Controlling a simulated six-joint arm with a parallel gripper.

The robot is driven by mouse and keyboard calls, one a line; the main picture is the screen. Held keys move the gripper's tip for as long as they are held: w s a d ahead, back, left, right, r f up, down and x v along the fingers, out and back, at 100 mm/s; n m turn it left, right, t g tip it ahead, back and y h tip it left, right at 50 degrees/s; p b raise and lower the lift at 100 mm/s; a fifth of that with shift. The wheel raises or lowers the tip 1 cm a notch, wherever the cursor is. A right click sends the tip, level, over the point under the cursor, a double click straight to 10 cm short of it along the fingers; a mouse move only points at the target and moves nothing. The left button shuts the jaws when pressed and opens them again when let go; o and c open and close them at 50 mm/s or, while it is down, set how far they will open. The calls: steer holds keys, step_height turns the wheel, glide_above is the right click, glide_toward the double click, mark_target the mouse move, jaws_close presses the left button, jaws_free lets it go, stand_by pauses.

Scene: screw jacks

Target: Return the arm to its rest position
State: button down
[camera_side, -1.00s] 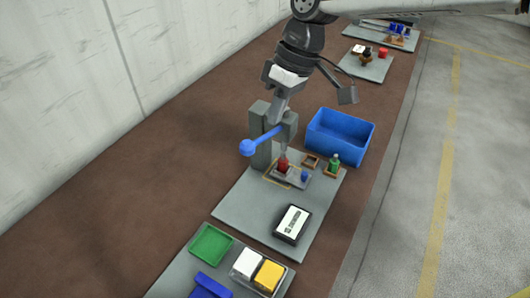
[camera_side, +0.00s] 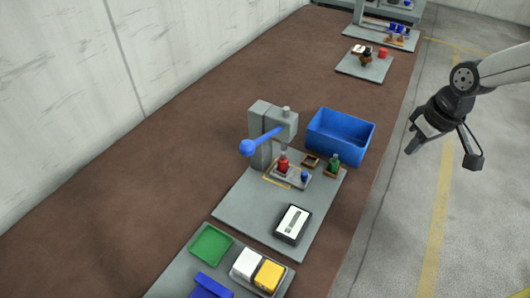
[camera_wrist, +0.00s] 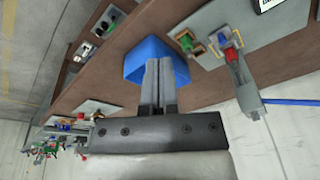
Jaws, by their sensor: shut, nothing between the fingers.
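My gripper (camera_side: 411,151) hangs at the right of the side view, beyond the table edge and over the grey floor, apart from everything. In the wrist view its two fingers (camera_wrist: 158,75) are together with nothing between them. The grey press (camera_side: 262,128) with its blue-knobbed lever (camera_side: 262,141) stands on a grey board (camera_side: 255,208). A red piece (camera_side: 283,163) sits under the press, with a small blue piece (camera_side: 304,176) beside it. A green bottle-like piece (camera_side: 333,161) stands in a small wooden holder near the board's right edge.
A blue bin (camera_side: 341,135) stands behind the board. A black-and-white device (camera_side: 292,223) lies on the board. A green tray (camera_side: 211,244) and white and yellow blocks (camera_side: 268,274) are in front. More boards with parts lie at the far end. The floor below my gripper is clear.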

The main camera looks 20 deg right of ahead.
steer(key=s+d+f+m+h, duration=0.1)
steer(key=s+d+f+m, duration=0.1)
steer(key=s+d, duration=0.5)
steer(key=shift+s+d+f, duration=0.15)
steer(key=shift+s+f, duration=0.65)
steer(key=shift+s, duration=0.15)
